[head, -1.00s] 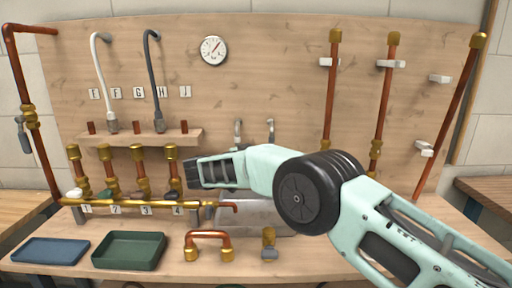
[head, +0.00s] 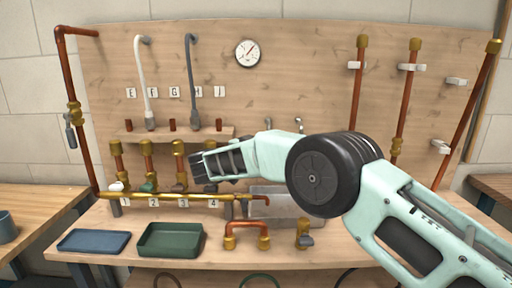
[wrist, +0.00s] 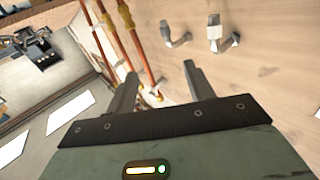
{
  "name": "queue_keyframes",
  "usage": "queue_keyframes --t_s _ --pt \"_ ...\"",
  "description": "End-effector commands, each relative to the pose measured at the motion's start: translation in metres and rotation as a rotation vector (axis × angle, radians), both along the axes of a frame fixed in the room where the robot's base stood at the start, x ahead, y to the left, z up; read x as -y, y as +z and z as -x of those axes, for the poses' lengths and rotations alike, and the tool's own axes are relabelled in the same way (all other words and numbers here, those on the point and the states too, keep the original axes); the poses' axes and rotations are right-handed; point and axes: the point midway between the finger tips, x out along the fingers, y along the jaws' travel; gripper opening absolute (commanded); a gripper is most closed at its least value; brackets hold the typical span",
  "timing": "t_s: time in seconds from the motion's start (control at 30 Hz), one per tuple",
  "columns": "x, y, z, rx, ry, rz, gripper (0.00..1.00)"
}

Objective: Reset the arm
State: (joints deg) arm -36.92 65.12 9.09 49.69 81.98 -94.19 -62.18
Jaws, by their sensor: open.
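My arm reaches in from the lower right in the head view, and its gripper (head: 200,170) points left in front of the valve row. In the wrist view my gripper (wrist: 158,82) has its two fingers apart with nothing between them. Behind it in the wrist view are copper pipes (wrist: 137,45) and the wooden board. In the head view the gripper hides part of the pipework near label 4, and whether it touches anything there cannot be told.
The brass manifold (head: 160,196) with several valves runs along the board (head: 290,90). A blue tray (head: 94,241), a green tray (head: 170,240), a copper U-pipe (head: 247,229) and a brass valve (head: 304,236) lie on the bench.

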Motion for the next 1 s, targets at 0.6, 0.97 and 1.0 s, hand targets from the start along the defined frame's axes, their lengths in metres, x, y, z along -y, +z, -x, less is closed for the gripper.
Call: queue_keyframes --t_s 0.6,0.97,1.0 --pt "-0.106 0.092 0.028 -0.098 1.016 -0.172 0.53" --pt "-0.091 0.026 0.258 -0.823 1.526 -0.251 0.53" --pt "-0.078 0.017 0.283 -0.912 1.535 -0.248 0.53"
